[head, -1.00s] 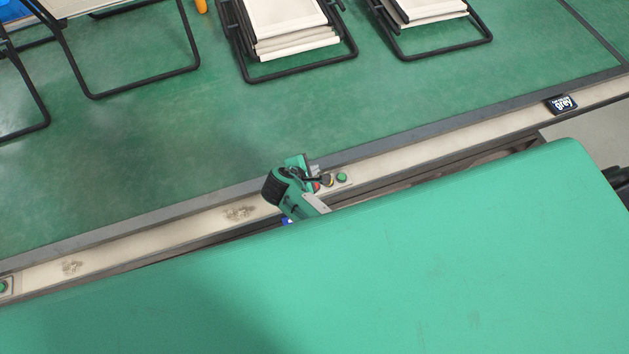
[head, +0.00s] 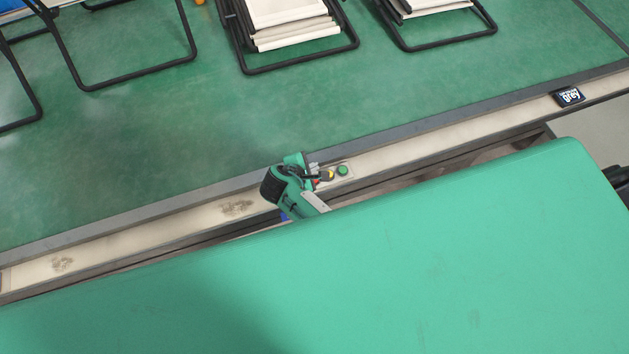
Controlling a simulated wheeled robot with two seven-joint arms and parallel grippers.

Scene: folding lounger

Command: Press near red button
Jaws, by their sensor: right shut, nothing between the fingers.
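The red button (head: 316,182) shows only as a small bit of red on the button panel (head: 349,174), set in the pale rail at the table's near edge. My right gripper (head: 313,170) is right beside it, over the panel's left end, and hides most of it. The gripper is shut and empty. I cannot tell whether it touches the button. A green button (head: 342,170) is on the same panel, to the right. My left gripper is out of view.
The green table (head: 200,140) is clear in front. Folded loungers (head: 295,38) with black frames stand at the back. A small black sign (head: 568,96) sits on the rail (head: 450,132) at the right.

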